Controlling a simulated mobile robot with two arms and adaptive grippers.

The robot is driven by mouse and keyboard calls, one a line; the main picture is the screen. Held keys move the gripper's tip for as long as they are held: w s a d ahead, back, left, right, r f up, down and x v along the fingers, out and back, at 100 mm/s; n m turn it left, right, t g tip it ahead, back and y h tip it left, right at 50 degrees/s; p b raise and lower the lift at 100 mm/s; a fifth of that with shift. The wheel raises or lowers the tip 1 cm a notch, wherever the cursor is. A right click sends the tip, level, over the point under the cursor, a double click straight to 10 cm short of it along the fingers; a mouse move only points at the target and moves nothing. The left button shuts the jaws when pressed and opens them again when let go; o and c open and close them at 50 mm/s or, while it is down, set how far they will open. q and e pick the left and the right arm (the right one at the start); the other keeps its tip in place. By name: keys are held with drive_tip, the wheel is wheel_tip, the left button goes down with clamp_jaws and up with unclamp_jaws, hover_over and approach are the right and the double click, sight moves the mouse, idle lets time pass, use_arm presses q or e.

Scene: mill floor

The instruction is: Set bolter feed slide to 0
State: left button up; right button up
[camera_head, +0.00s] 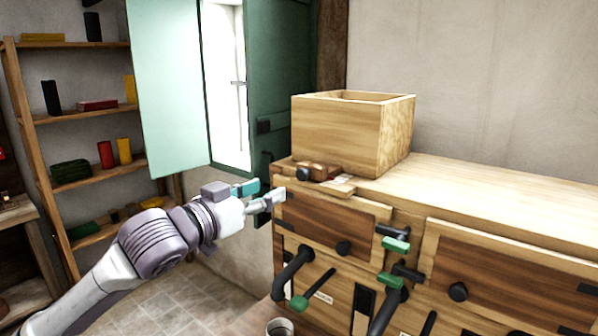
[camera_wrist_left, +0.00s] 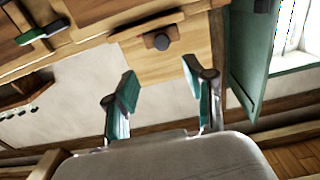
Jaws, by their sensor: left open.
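A reddish-brown wooden slide with a dark round knob (camera_head: 304,174) sits at the foot of the open wooden hopper box (camera_head: 335,135), on the cabinet's top left edge. I take it for the bolter feed slide; no name on it is readable. The left wrist view shows it upside down, with its knob (camera_wrist_left: 161,42) beyond the fingers. My left gripper (camera_head: 263,195) is open and empty, left of and slightly below the slide, apart from it. Its fingers (camera_wrist_left: 160,84) stand apart in the wrist view. The slide's scale markings are too small to read. My right gripper is out of view.
The wooden cabinet (camera_head: 500,190) has dark knobs and levers with green grips on its front, including an upper green handle (camera_head: 396,244). A green shutter (camera_head: 165,90) stands open behind my left arm. Shelves (camera_head: 95,175) hold coloured objects. A metal cup (camera_head: 280,327) stands below.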

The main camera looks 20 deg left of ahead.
sight(300, 174)
use_arm(q)
drive_tip(key=p+x, duration=0.2)
drive_tip(key=x, duration=0.7)
drive_tip(key=shift+w+p, duration=0.35)
drive_tip(key=shift+w, duration=0.05)
drive_tip(key=shift+w+d+f, duration=0.1)
drive_tip(key=shift+w, duration=0.35)
drive_tip(key=shift+f, duration=0.1)
drive_tip(key=c, duration=1)
clamp_jaws()
